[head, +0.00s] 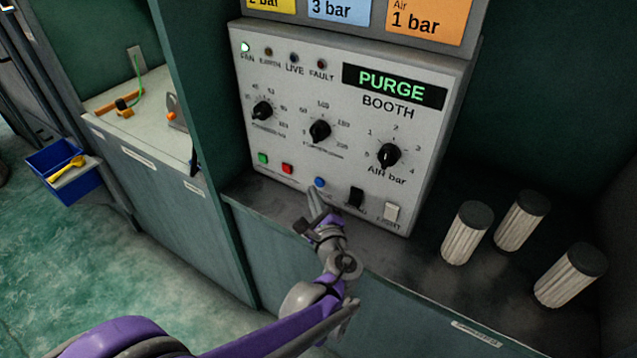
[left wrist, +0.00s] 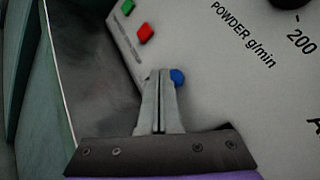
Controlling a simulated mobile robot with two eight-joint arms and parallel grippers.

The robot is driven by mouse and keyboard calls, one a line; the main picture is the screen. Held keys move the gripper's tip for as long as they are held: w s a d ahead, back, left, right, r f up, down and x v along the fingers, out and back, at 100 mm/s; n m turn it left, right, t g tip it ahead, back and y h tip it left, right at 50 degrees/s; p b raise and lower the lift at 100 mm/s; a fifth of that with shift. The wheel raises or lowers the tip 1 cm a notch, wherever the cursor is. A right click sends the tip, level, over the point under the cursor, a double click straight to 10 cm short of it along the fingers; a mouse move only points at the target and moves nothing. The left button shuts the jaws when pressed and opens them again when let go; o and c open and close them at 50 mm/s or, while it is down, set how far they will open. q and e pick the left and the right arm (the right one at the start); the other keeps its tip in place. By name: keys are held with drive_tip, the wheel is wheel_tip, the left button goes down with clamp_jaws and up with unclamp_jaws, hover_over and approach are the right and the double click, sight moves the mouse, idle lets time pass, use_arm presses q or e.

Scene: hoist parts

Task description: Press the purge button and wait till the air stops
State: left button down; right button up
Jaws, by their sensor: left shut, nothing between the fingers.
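The grey booth control panel (head: 340,125) stands on a shelf, and its green display (head: 393,86) reads "PURGE". A small blue button (head: 320,182) sits low on the panel, right of a green and a red button; its printed label is hidden or too small to read. My left gripper (head: 316,196) is shut and empty, its tips right at the blue button. In the left wrist view the closed fingertips (left wrist: 160,74) overlap the left side of the blue button (left wrist: 178,77); I cannot tell whether they touch it. My right gripper is not in view.
Several knobs are above. Pleated filter cartridges (head: 467,232) stand on the shelf at right. A blue bin (head: 66,168) hangs at far left.

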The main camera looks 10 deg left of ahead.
use_arm(q)
drive_tip(key=shift+s, duration=0.1)
drive_tip(key=shift+s+a, duration=0.3)
drive_tip(key=shift+s, duration=0.45)
drive_tip(key=shift+s+a, duration=0.3)
drive_tip(key=shift+s, duration=0.45)
drive_tip(key=shift+s+a, duration=0.3)
drive_tip(key=shift+s, duration=0.45)
